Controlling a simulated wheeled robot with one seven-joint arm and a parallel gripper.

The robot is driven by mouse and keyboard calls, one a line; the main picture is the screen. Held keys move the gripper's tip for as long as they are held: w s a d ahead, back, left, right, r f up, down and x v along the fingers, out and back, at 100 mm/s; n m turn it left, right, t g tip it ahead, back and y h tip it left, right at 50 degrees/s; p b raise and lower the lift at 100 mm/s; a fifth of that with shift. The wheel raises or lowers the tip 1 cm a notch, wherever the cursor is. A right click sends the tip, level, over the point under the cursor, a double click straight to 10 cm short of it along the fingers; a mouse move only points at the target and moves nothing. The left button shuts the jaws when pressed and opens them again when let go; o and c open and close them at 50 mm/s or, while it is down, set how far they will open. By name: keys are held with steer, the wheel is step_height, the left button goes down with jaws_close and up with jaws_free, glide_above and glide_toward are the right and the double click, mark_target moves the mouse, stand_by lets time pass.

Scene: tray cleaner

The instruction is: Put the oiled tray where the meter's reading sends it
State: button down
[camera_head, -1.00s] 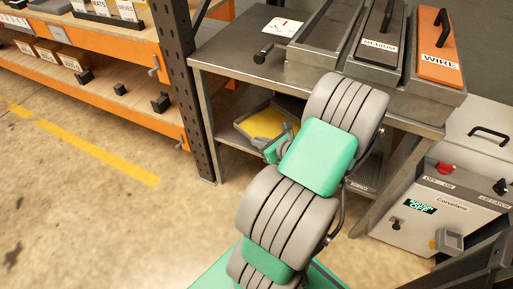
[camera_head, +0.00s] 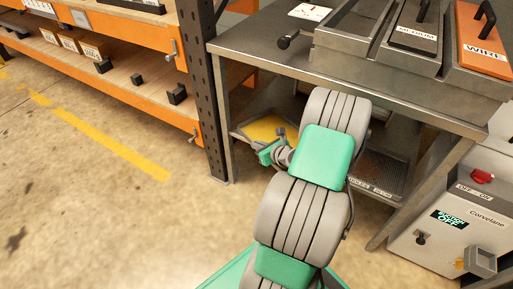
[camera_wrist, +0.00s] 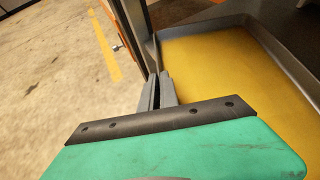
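The tray with a yellow, oily-looking floor (camera_head: 268,130) is low under the steel table's top, just right of the table's left leg. In the wrist view its yellow floor (camera_wrist: 235,85) fills the right side, inside grey metal walls. My gripper (camera_wrist: 158,88) is at the tray's near left edge. Its two fingers are close together, one on each side of the rim, and look shut on it. In the head view my gripper (camera_head: 270,152) is partly hidden by my arm. A white panel with a red mark (camera_head: 310,12), possibly the meter, lies on the tabletop; its reading is too small to tell.
The steel table (camera_head: 262,55) holds trays labelled MEDIUM (camera_head: 417,35) and WIRE (camera_head: 484,48). A lower mesh rack (camera_head: 385,175) is at right. A Corvelane machine (camera_head: 440,235) shows OFF. A dark post (camera_head: 210,110) and an orange shelf (camera_head: 110,95) stand left. Floor is clear at left.

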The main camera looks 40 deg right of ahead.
steer(key=c, duration=2.1)
jaws_free()
steer(key=shift+f, duration=0.15)
steer(key=o, duration=0.5)
